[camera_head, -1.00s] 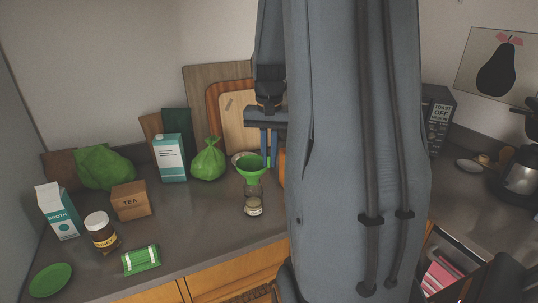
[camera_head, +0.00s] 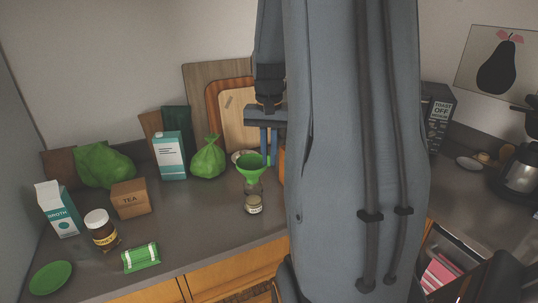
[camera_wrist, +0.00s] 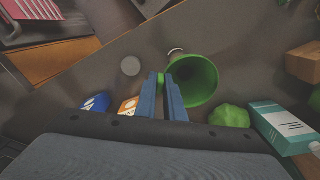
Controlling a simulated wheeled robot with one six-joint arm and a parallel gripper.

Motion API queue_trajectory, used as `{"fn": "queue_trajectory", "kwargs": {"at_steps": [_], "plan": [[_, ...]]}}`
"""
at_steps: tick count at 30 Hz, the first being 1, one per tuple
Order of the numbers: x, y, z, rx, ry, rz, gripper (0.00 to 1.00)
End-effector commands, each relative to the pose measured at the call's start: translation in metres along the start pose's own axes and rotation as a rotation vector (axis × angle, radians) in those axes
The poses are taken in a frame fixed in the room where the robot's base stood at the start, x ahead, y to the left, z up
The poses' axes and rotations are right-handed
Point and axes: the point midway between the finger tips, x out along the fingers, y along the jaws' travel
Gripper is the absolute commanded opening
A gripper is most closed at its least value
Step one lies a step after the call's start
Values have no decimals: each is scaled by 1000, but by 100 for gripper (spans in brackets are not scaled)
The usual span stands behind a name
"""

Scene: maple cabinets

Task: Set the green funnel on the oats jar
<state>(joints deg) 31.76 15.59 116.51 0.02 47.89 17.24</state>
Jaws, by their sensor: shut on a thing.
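The green funnel (camera_head: 251,167) is upright with its wide mouth up, just above a small glass jar with a pale label (camera_head: 253,205). The label is too small to read, so I cannot confirm that it is the oats jar. My gripper (camera_head: 269,163) is shut on the funnel's right side in the head view. In the wrist view, my fingers (camera_wrist: 163,84) stand beside the funnel's wide mouth (camera_wrist: 197,80). The jar is mostly hidden there. I cannot tell whether the spout touches the jar.
A green bag (camera_head: 208,158), a white-and-teal carton (camera_head: 170,157) and cutting boards (camera_head: 236,120) stand behind. A tea box (camera_head: 131,198), honey jar (camera_head: 101,230), broth carton (camera_head: 57,210) and green packet (camera_head: 141,258) are left. Counter in front of the jar is clear.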

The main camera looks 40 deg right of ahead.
Motion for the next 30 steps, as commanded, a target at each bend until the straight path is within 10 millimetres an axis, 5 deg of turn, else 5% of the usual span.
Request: {"fn": "queue_trajectory", "kwargs": {"at_steps": [8,13,30], "plan": [[1,0,0,0,0,0,0],[1,0,0,0,0,0,31],[-16,0,0,0,1,0,31]]}}
